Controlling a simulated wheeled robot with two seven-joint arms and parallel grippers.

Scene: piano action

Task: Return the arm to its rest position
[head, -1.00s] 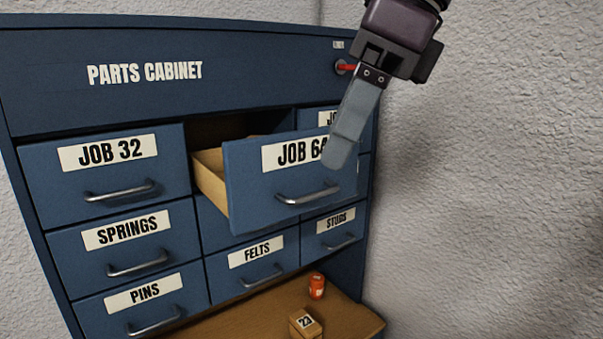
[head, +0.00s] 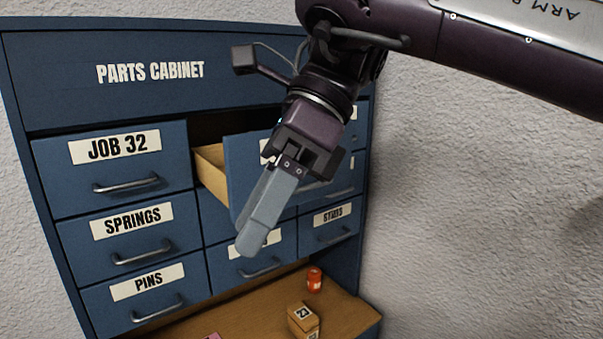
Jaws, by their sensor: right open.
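My right gripper (head: 254,240) hangs in front of the blue parts cabinet (head: 250,100), its arm coming in from the upper right. Its fingers point down and left, and it is open with nothing seen in it. The JOB 64 drawer (head: 241,168) is pulled out behind the gripper, which hides most of its front and label. I cannot tell the gap between the fingers and the drawer. My left gripper is not in view.
The JOB 32 (head: 150,170), SPRINGS (head: 78,240) and PINS (head: 105,318) drawers are shut. An orange jar (head: 314,280) and a block marked 23 (head: 302,319) stand on the wooden ledge (head: 245,312). The space before the wall at right is clear below my arm.

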